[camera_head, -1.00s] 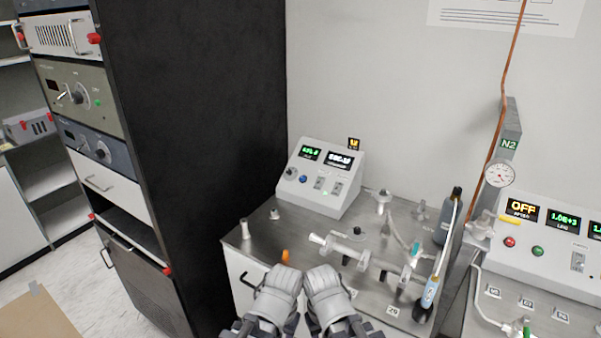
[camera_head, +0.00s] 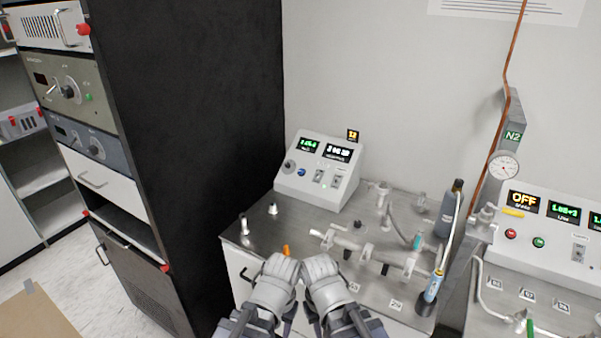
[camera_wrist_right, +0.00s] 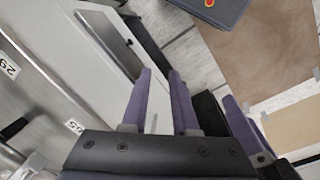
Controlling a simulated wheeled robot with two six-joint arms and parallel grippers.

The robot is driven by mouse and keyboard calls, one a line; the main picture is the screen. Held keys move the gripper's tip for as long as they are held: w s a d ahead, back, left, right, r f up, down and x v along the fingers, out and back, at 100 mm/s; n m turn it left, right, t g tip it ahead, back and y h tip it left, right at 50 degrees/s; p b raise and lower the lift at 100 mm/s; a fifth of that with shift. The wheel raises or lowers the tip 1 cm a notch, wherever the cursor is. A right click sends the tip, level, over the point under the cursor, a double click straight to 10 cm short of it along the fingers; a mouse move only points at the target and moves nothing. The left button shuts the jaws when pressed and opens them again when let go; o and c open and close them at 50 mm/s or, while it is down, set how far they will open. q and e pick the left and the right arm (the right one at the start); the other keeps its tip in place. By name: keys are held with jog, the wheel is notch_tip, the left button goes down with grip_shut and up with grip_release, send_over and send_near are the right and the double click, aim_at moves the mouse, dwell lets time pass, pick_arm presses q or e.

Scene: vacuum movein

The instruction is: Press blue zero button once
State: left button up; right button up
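The small blue button (camera_head: 301,172) is on the sloped front of the white instrument box (camera_head: 347,190), right of a dark knob and below two lit displays. The box stands at the back of the metal bench against the wall. My left gripper (camera_head: 277,272) and right gripper (camera_head: 321,272) are side by side at the bench's front edge, well short of the button and touching nothing I can make out. Their fingertips are hidden in the head view. In the right wrist view, my right gripper's purple fingers (camera_wrist_right: 160,98) stand apart with nothing between them.
A tall black rack (camera_head: 190,130) stands left of the bench. Glass fittings (camera_head: 365,245) and a dark bottle (camera_head: 449,207) crowd the bench's middle and right. An orange piece (camera_head: 286,250) lies near the front. A second control box (camera_head: 550,235) is at the right.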

grip_shut()
dwell(1.4)
